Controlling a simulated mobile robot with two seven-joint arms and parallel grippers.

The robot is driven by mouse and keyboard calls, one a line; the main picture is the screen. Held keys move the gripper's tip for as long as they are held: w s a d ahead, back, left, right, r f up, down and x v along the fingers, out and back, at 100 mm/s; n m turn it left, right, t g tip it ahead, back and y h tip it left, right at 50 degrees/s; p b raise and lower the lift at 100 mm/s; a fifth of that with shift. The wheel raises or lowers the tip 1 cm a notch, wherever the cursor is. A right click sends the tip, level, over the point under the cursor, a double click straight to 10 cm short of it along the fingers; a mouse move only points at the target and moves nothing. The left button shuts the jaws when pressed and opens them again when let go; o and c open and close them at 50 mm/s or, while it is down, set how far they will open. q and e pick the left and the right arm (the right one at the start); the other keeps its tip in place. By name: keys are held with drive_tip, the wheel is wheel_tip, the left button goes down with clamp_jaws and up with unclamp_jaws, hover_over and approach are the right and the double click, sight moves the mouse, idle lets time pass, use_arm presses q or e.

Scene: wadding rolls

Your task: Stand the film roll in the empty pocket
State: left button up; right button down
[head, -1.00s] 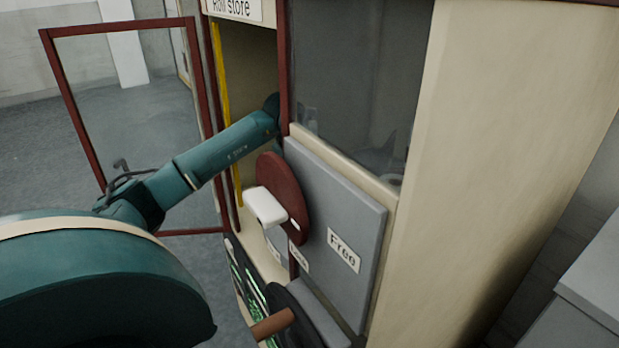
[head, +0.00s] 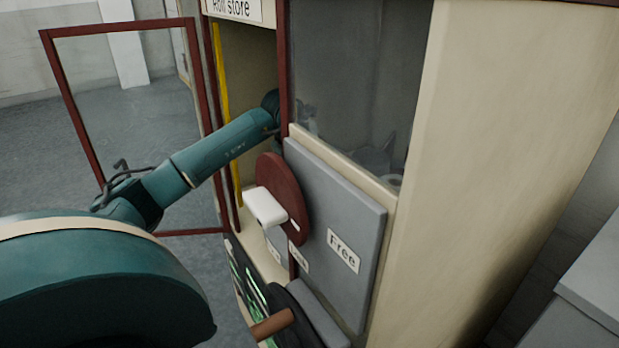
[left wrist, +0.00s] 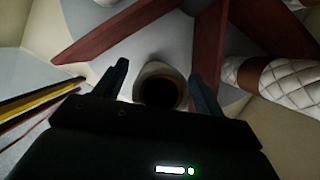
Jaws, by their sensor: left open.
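In the left wrist view, a pale roll (left wrist: 140,76) with a dark hollow core shows end-on. I cannot tell for sure that it is the film roll. My left gripper (left wrist: 160,78) is open, with one finger on either side of this roll's end. Whether the fingers touch it is unclear. Dark red dividers (left wrist: 118,28) stand around the roll on a pale floor. No pocket can be clearly told as empty. In the head view, my left arm reaches through the cabinet's open doorway, and the gripper (head: 375,158) shows dimly behind the glass. My right gripper is out of view.
A white quilted roll (left wrist: 290,82) with a brown band lies to the right in the left wrist view. Yellow and dark strips (left wrist: 40,98) are at the left. The open glazed door (head: 128,120), yellow edge strip (head: 220,90) and grey "Free" panel (head: 343,215) border the arm.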

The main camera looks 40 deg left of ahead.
use_arm(q)
drive_tip(key=v, duration=1.1)
drive_tip(key=shift+s, duration=0.15)
